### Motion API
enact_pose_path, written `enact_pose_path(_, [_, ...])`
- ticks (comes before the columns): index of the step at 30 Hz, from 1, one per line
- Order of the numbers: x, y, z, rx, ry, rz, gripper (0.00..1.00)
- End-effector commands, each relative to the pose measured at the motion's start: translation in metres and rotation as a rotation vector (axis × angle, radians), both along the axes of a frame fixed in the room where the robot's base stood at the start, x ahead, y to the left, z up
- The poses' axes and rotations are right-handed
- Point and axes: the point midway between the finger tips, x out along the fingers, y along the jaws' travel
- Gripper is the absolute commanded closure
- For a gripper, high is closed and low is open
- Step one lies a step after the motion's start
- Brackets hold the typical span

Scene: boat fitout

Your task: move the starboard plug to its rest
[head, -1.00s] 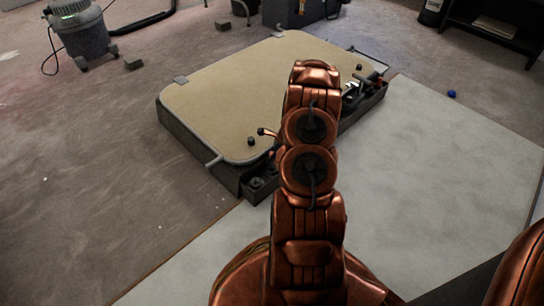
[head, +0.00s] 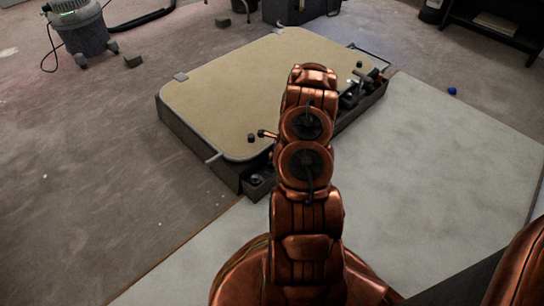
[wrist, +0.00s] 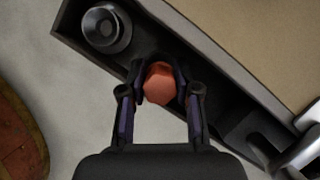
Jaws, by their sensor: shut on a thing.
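An orange-red faceted plug (wrist: 159,84) is between the two fingertips of my gripper (wrist: 160,82) in the wrist view. My gripper is shut on it, over the dark trough at the edge of the hatch unit. A round grey ringed fitting (wrist: 104,27) sits in the trough up and left of the plug, apart from it. I cannot tell from its look whether this fitting is the rest. The plug's lower end is hidden. In the head view my copper arm covers my gripper and the plug.
The tan panel (head: 240,88) lies on a dark low frame (head: 203,148). Black and grey fittings (head: 358,88) stand at the frame's right end, and a silver lever (wrist: 300,152) shows near my gripper. Pale floor (head: 440,160) to the right is clear.

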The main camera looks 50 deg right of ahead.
Motion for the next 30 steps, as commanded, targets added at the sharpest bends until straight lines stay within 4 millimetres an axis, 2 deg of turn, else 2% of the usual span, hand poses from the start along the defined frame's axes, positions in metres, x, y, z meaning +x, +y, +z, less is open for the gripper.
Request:
enact_pose_path(26, [0.001,-0.001,-0.024,-0.001,-0.001,-0.002,0.98])
enact_pose_path(27, [0.001,-0.001,-0.023,-0.001,-0.002,-0.001,0.64])
enact_pose_path(30, [0.001,-0.001,-0.023,-0.001,-0.001,-0.001,0.54])
